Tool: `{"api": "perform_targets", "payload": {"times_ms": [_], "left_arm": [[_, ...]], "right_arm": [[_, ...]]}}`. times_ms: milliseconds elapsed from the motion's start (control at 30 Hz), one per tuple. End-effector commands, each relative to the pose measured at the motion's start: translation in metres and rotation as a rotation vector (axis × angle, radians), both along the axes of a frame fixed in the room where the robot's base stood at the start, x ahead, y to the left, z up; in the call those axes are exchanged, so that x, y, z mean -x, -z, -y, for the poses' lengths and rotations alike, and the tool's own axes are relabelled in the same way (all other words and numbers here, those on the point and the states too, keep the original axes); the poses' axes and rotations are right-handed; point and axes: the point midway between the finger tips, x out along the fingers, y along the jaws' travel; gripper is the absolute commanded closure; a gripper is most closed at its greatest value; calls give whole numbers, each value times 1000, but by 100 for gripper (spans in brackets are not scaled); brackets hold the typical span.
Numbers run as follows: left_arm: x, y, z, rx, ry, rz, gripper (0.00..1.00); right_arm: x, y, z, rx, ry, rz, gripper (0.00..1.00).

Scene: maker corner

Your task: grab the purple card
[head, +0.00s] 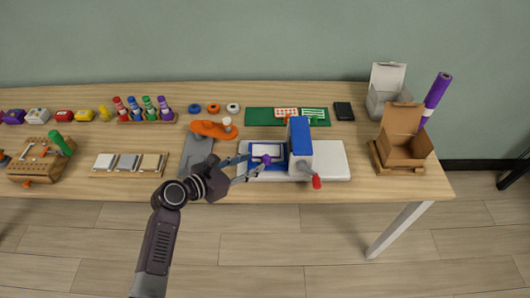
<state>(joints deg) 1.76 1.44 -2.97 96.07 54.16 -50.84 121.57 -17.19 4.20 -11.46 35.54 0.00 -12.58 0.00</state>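I cannot clearly make out a purple card. A small purple piece (266,160) shows at the front of a blue-framed white panel (268,150) on the white base of a blue machine. It is too small to tell if it is a card or a knob. My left gripper (253,167) comes in from the front left, with its two blue-grey fingers spread apart and pointing right at the purple piece. Nothing shows clearly gripped between them. My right gripper is not in view.
The blue machine (300,140) has a red-tipped crank at its front. A wooden tray of cards or tiles (130,172) lies left, with colored bottles (147,108) behind. An open cardboard box (404,145) and purple roll (436,95) stand right. The table's front edge is near my arm.

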Motion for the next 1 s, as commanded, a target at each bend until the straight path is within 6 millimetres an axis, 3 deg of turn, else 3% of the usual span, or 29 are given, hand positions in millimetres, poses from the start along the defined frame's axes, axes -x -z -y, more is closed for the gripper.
{"api": "perform_targets", "payload": {"times_ms": [500,867,1000], "left_arm": [[-41,21,43,-1,1,0,64],[-48,26,50,-2,1,1,64],[-48,26,50,-2,1,1,77]], "right_arm": [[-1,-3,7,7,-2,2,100],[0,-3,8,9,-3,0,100],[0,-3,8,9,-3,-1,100]]}}
